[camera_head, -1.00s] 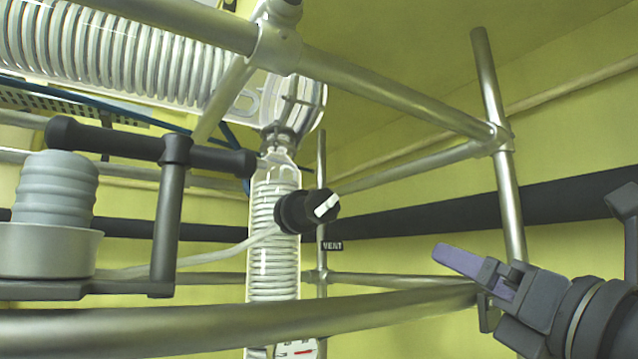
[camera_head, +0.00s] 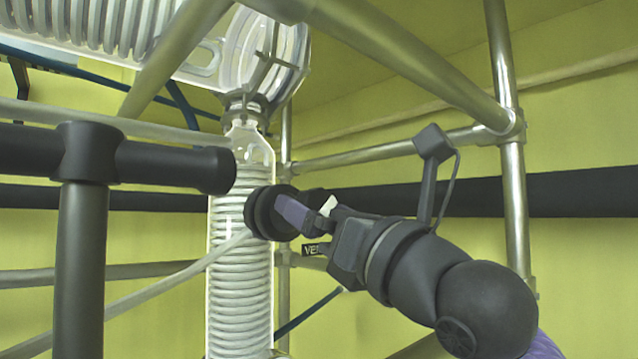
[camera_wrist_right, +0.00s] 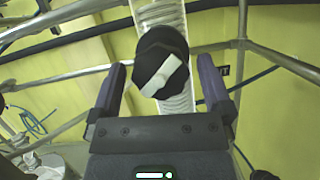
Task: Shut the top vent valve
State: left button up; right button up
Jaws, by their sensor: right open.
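The top vent valve is a round black knob (camera_head: 264,212) with a white pointer bar, mounted in front of the vertical glass coil condenser (camera_head: 240,290). In the right wrist view the knob (camera_wrist_right: 157,50) sits between and just beyond my open fingers, with its white bar (camera_wrist_right: 161,76) lying slantwise, right end higher. My right gripper (camera_head: 308,212) is open, with its purple fingers at the knob; in the wrist view the fingers (camera_wrist_right: 160,88) flank it with gaps on both sides. I cannot tell whether they touch it. The VENT label (camera_head: 313,249) is partly hidden by the gripper. My left gripper is not in view.
A metal pipe frame (camera_head: 400,65) crosses above and to the right of the valve. A black T-shaped bar (camera_head: 85,160) stands close at the left. A blue hose (camera_head: 308,312) hangs below.

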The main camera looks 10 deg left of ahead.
jog(key=shift+r, duration=0.1)
jog(key=shift+w+a, duration=0.1)
jog(key=shift+c, duration=1.4)
jog(key=c, duration=0.9)
jog(key=shift+m+t+h, duration=0.3)
jog(key=shift+m, duration=0.3)
